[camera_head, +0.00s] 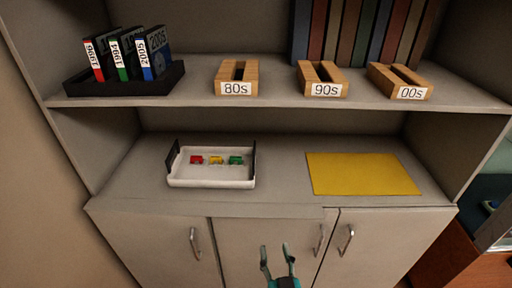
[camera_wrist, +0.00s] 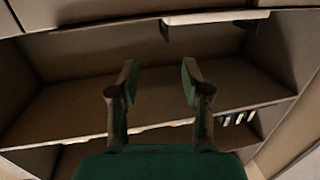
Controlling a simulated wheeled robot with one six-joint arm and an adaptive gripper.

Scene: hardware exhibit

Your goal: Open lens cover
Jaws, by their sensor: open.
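I cannot make out a lens cover or a lensed device in either view. My gripper (camera_head: 276,252) is open at the bottom middle of the head view, in front of the cabinet doors, with nothing between its fingers. In the wrist view my gripper (camera_wrist: 159,72) shows two spread fingers with the dark shelf unit behind them, seen upside down.
A white tray (camera_head: 211,183) with red, yellow and green pieces and a yellow mat (camera_head: 362,174) lie on the lower shelf. Above stand a black rack (camera_head: 120,88) with three labelled cases and wooden blocks (camera_head: 236,78). Cabinet doors (camera_head: 262,245) have protruding handles.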

